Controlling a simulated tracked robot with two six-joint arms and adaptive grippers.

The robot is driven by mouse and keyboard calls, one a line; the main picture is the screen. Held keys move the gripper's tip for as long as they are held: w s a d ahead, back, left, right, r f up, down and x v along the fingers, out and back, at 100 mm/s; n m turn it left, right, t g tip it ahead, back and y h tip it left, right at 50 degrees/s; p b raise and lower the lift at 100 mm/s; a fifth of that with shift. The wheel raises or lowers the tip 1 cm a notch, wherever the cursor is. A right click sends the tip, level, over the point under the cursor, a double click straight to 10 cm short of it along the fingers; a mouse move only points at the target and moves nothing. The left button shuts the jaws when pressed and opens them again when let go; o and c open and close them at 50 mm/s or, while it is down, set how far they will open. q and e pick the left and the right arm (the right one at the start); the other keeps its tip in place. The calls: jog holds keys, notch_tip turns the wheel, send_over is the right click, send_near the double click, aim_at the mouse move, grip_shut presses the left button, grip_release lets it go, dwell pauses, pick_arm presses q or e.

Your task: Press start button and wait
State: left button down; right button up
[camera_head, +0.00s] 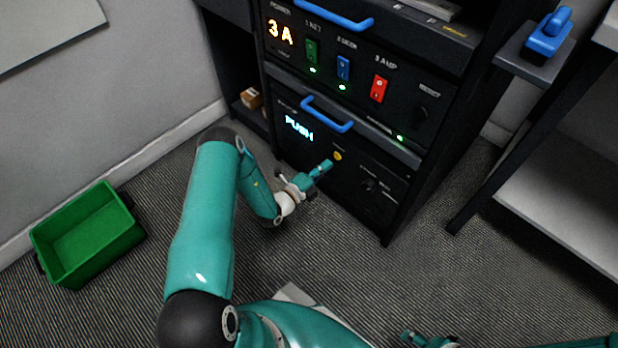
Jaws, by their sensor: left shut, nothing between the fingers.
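A small round yellow button (337,156) sits on the lower panel of the black equipment rack (352,190). I cannot read its label; it may be the start button. My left gripper (325,167) is shut and empty, with its fingertips close below and left of the button. I cannot tell whether they touch it. The lower panel's display (299,128) reads "PUSH". Part of my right gripper (428,341) shows at the bottom edge, away from the rack; its fingers are too small and cut off to judge.
The upper panel has a "3A" display (280,33) and green (311,51), blue (343,67) and red (378,88) switches with lit lamps. A blue handle (327,116) juts out above the lower panel. A green bin (88,236) stands on the floor at left. A shelf is at right.

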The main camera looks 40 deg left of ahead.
pick_arm(q)
jog(key=w, duration=0.3)
jog(key=shift+d+b, duration=0.1)
jog(key=shift+b, duration=0.25)
